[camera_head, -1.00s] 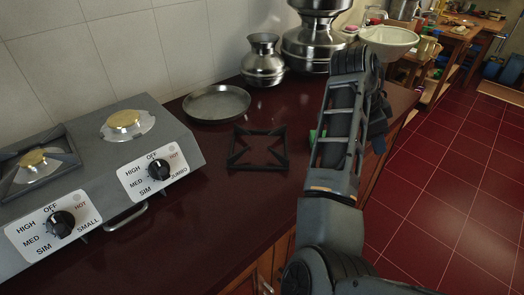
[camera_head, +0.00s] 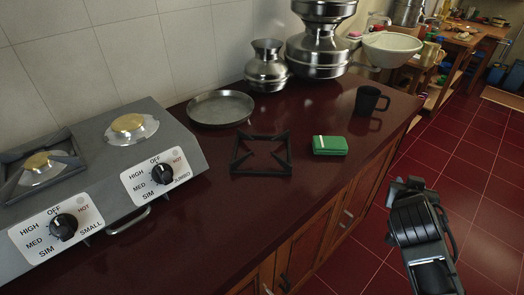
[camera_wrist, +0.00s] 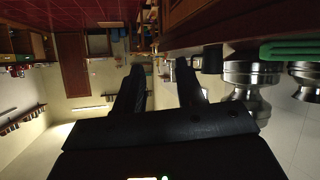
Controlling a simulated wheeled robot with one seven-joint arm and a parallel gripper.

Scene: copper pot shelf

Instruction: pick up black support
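The black support (camera_head: 262,172), a square open metal frame with prongs, lies flat on the dark red countertop between the stove and a green box. A similar black support (camera_head: 72,160) sits around the left burner of the stove. My arm is at the lower right of the head view, over the floor beyond the counter's front edge, well apart from the support. In the wrist view my gripper (camera_wrist: 158,82) has its two black fingers spread with nothing between them. The support is not visible in the wrist view.
The green box (camera_head: 330,146) lies right of the support, and a dark mug (camera_head: 370,100) stands farther back. A shallow pan (camera_head: 220,107) and metal pots (camera_head: 267,68) stand behind. The grey stove (camera_head: 105,160) is to the left. The counter front beside the support is clear.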

